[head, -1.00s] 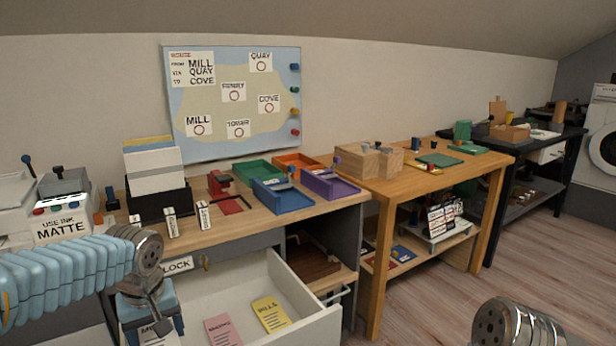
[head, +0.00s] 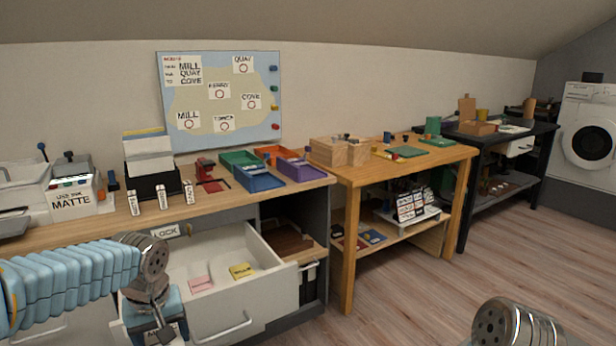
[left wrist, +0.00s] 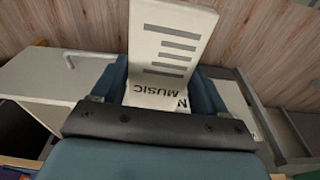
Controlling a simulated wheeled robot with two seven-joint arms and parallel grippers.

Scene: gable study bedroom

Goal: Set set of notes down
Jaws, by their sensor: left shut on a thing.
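My left gripper (head: 155,318) is at the bottom left of the head view, in front of the desk drawers. It is shut on a white set of notes (left wrist: 172,42), which shows in the left wrist view between the blue fingers (left wrist: 160,95). The notes carry grey lines and the word MUSIC, upside down there. In the head view only a bit of their lettering shows below the gripper. Of my right arm only a metal wrist part shows at the bottom right; its gripper is out of view.
An open drawer (head: 270,291) holds a pink card (head: 200,283) and a yellow card (head: 242,271). The desk top (head: 95,234) bears coloured trays and a letter holder (head: 153,184). A wooden table (head: 436,161) stands to the right. The floor (head: 420,270) at right is clear.

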